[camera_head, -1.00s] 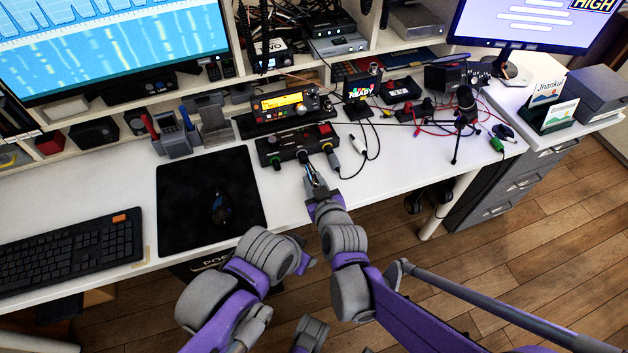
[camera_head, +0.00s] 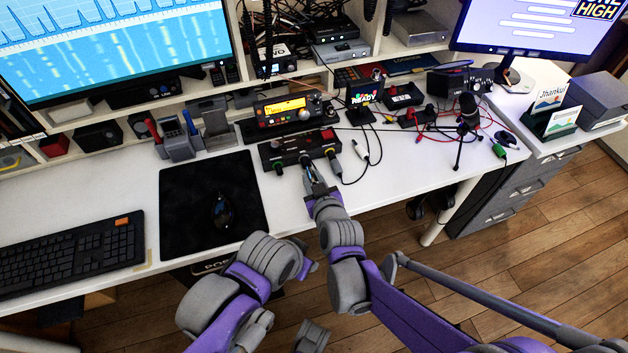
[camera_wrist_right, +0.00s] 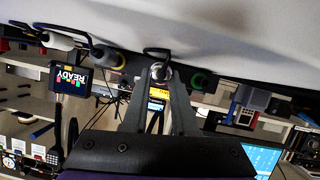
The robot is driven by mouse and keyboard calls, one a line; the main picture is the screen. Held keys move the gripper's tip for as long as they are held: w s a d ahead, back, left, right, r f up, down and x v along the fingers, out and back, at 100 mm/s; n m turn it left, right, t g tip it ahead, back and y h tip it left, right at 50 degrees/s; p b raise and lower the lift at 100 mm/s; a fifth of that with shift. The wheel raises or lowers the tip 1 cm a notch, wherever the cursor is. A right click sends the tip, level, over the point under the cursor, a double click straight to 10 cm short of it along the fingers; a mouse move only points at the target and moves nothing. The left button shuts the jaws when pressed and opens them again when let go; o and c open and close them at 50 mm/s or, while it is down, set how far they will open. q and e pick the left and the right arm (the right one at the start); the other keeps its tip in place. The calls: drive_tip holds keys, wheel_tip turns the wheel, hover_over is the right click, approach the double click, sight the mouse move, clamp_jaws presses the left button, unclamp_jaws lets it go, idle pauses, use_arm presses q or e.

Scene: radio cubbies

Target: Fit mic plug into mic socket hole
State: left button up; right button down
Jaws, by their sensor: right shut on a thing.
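A black box with a row of sockets along its front (camera_head: 300,148) stands on the white desk in the head view. My right gripper (camera_head: 313,181) is just in front of its middle, shut on the mic plug. In the right wrist view the picture is upside down. There my right gripper (camera_wrist_right: 161,78) pinches the metallic plug (camera_wrist_right: 160,70), with a black cable loop by it. A green-ringed socket (camera_wrist_right: 200,80) shows to the plug's right. The plug's tip and the socket straight behind it are hidden, so contact is unclear. My left gripper's fingers are not visible.
A grey plug with a cable (camera_wrist_right: 106,56) sits at a yellow-ringed socket beside my gripper. A white connector (camera_head: 360,147) and its cable lie right of the box. A radio (camera_head: 290,112) stands behind. A black mat with a mouse (camera_head: 221,210) lies left.

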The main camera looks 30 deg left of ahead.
drive_tip(key=shift+w+a, duration=0.5)
drive_tip(key=shift+a, duration=0.05)
drive_tip(key=c, duration=0.6)
unclamp_jaws()
drive_tip(key=p+v, duration=0.1)
drive_tip(key=v, duration=0.9)
drive_tip(key=shift+s+d+r, duration=0.15)
drive_tip(key=shift+s+d, duration=0.1)
drive_tip(key=shift+s, duration=0.05)
